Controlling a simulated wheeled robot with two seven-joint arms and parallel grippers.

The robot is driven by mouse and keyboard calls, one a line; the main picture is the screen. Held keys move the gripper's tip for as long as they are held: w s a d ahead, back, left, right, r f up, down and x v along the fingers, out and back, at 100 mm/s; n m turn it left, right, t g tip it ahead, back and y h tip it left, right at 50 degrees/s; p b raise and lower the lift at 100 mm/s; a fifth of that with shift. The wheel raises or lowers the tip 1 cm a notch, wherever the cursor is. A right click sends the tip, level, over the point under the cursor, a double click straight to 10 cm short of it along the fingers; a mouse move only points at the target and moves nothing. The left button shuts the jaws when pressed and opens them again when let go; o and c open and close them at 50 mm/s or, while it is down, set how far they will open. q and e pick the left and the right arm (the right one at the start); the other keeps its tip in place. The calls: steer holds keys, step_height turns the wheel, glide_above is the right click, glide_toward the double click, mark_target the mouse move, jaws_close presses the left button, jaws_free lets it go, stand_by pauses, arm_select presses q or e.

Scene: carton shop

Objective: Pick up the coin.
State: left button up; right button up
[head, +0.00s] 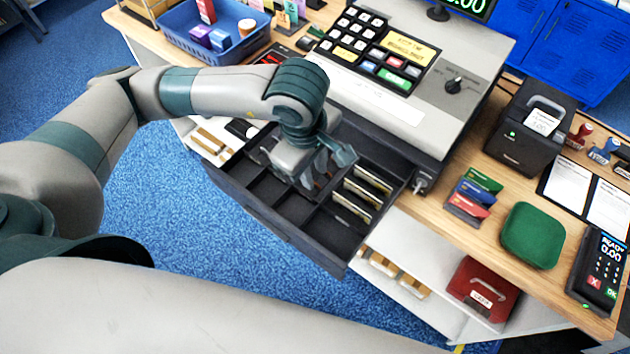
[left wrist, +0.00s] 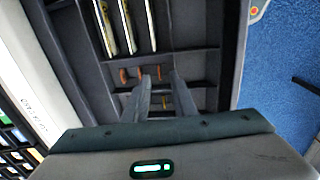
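The open cash drawer (head: 290,229) has several dark compartments. My left gripper (head: 312,178) points down into its middle, and the fingers hide what lies beneath them in the head view. In the left wrist view my gripper (left wrist: 163,82) is open, with a clear gap between its fingers. Small copper-coloured pieces, perhaps coins on edge, show near the fingertips: one left (left wrist: 123,75) and one between the tips (left wrist: 158,72). A small gold-coloured piece (left wrist: 166,103) shows deeper between the fingers. I cannot tell which is the task's coin. My right gripper is not in view.
Banknotes (head: 366,193) stand in slots at the drawer's right. The cash register (head: 400,110) rises behind it. A blue tray (head: 192,45) sits at the back left. Cards (head: 472,193), a green pad (head: 532,235) and a card terminal (head: 597,270) lie on the right counter.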

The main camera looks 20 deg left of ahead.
arm_select(q)
steer(key=shift+w+a+f+p, duration=0.2)
steer(key=shift+f+p, duration=0.4)
steer(key=shift+p, duration=0.25)
steer(key=f, duration=0.1)
steer(key=f+p, duration=0.1)
steer(key=shift+w+f+p, duration=0.25)
steer(key=shift+f+p, duration=0.15)
steer(key=shift+w+f, duration=0.1)
steer(key=shift+f, duration=0.4)
jaws_close()
